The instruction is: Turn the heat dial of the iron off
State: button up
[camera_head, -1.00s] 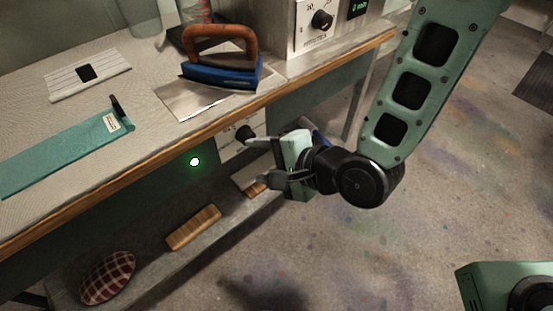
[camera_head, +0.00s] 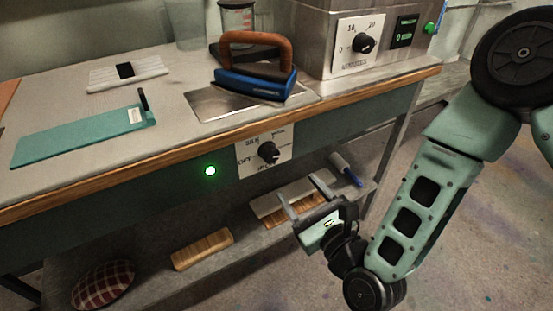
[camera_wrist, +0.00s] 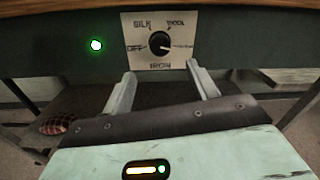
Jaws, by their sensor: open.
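The iron's heat dial (camera_head: 268,152) is a black knob on a white panel on the bench's front apron. In the wrist view the dial (camera_wrist: 159,43) sits among the labels OFF at left, SILK, WOOL and a faint one at right, with IRON below. Its pointer seems to face right, away from OFF. A green light (camera_head: 210,171) glows left of the panel. The blue iron (camera_head: 254,82) with a brown handle rests on a metal plate on the bench. My gripper (camera_head: 301,187) is open and empty, fingers toward the panel, below and apart from the dial.
A second dial panel (camera_head: 358,45) is on the metal box at the bench's back right. A lower shelf holds wooden brushes (camera_head: 203,249), a plaid cushion (camera_head: 103,284) and a blue-handled tool (camera_head: 346,170). The bench's wooden edge (camera_head: 170,151) runs above the dial.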

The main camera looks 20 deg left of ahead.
aim_at(273, 157)
jog(key=x, duration=1.1)
jog(key=shift+w+a, duration=0.15)
jog(key=c, duration=1)
